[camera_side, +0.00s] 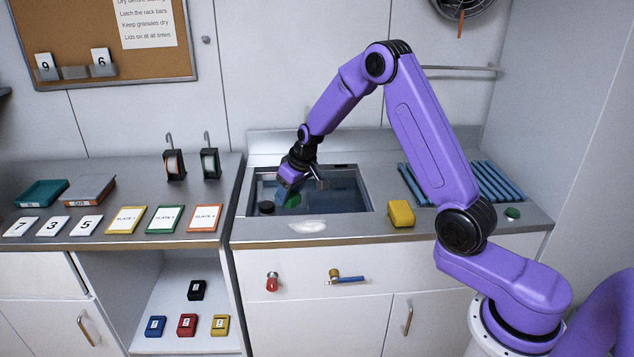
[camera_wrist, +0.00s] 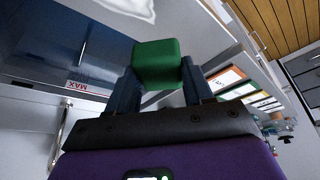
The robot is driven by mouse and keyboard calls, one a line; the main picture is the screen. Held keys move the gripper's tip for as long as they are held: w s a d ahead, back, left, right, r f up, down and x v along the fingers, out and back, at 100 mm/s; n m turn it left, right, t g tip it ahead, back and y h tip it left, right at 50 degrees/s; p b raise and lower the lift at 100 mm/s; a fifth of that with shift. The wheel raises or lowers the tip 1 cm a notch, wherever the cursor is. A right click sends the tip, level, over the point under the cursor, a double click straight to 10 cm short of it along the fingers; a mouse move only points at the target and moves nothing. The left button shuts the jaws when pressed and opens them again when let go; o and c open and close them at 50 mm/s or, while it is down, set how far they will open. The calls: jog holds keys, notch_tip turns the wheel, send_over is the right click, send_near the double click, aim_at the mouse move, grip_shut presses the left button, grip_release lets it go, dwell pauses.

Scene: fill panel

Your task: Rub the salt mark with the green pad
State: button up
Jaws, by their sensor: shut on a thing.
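The salt mark (camera_side: 308,226) is a whitish smear on the steel counter's front strip, just before the sink. A white patch at the top of the wrist view (camera_wrist: 122,8) looks like the same mark. My gripper (camera_side: 288,188) is over the left part of the sink, pointing down, shut on the green pad (camera_side: 291,200). In the wrist view the green pad (camera_wrist: 157,62) sits between the two dark fingers of my gripper (camera_wrist: 160,85). The pad is behind and slightly left of the mark, apart from it. I cannot tell whether it touches the water.
The sink (camera_side: 342,209) holds bluish water, with a black round thing (camera_side: 266,208) at its left front. A yellow block (camera_side: 401,213) stands right of the mark. A blue-barred rack (camera_side: 490,181) and a small green disc (camera_side: 512,213) are farther right. Framed slates (camera_side: 165,219) lie left.

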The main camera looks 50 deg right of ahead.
jog(key=shift+w+a+f, duration=0.1)
jog(key=shift+w+a, duration=0.05)
jog(key=shift+a, duration=0.25)
jog(key=shift+a+f, duration=0.1)
jog(key=shift+f, duration=3.05)
jog(key=shift+d+f, duration=0.2)
jog(key=shift+f, duration=0.75)
jog(key=shift+s+d, duration=0.3)
jog(key=shift+c, duration=0.4)
jog(key=shift+s+d, duration=3.35)
jog(key=shift+s, duration=0.05)
jog(key=shift+w+a, duration=3.7)
jog(key=shift+a, duration=0.1)
jog(key=shift+w+a+r, duration=0.1)
jog(key=shift+w+r, duration=0.05)
jog(key=shift+r, duration=4)
jog(key=shift+d, duration=0.2)
